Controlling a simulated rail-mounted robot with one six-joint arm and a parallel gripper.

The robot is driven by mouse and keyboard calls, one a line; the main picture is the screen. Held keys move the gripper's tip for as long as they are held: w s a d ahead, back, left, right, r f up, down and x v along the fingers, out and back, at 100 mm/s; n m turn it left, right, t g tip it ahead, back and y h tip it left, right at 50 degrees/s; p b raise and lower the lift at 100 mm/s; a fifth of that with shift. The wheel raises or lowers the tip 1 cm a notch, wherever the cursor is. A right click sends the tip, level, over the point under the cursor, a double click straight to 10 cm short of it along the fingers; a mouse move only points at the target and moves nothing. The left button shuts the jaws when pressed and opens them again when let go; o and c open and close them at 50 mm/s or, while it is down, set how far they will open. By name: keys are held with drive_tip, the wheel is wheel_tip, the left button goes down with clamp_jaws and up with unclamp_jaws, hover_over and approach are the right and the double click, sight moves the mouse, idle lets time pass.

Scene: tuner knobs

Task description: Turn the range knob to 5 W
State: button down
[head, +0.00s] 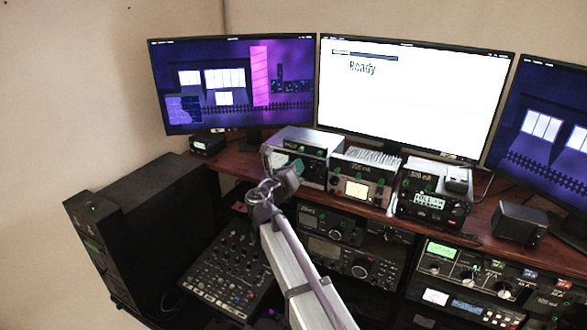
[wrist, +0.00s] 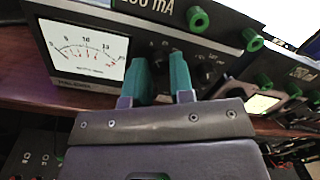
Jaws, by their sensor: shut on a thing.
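The fingers hide most of this knob. Its pointer and scale cannot be read, nor a "range" or "5 W" marking. A second dark knob (wrist: 206,73) sits just right of the fingers. In the head view my gripper (head: 285,184) covers part of the tuner's front.
Green terminals (wrist: 198,19) stick out of the panel near the fingers. Two more units (head: 358,190) (head: 433,203) stand to the right on the wooden shelf (head: 481,232). Monitors (head: 415,100) rise behind. A mixer (head: 228,272) and radios (head: 362,265) lie below.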

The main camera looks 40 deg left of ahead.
idle(0.3)
drive_tip(key=c, duration=1.3)
unclamp_jaws()
drive_tip(key=shift+o, duration=0.2)
drive_tip(key=shift+s, duration=0.1)
drive_tip(key=s+d, duration=0.2)
drive_tip(key=s, duration=0.8)
drive_tip(key=shift+s+f+b, duration=0.25)
drive_tip(key=shift+f+b, duration=0.2)
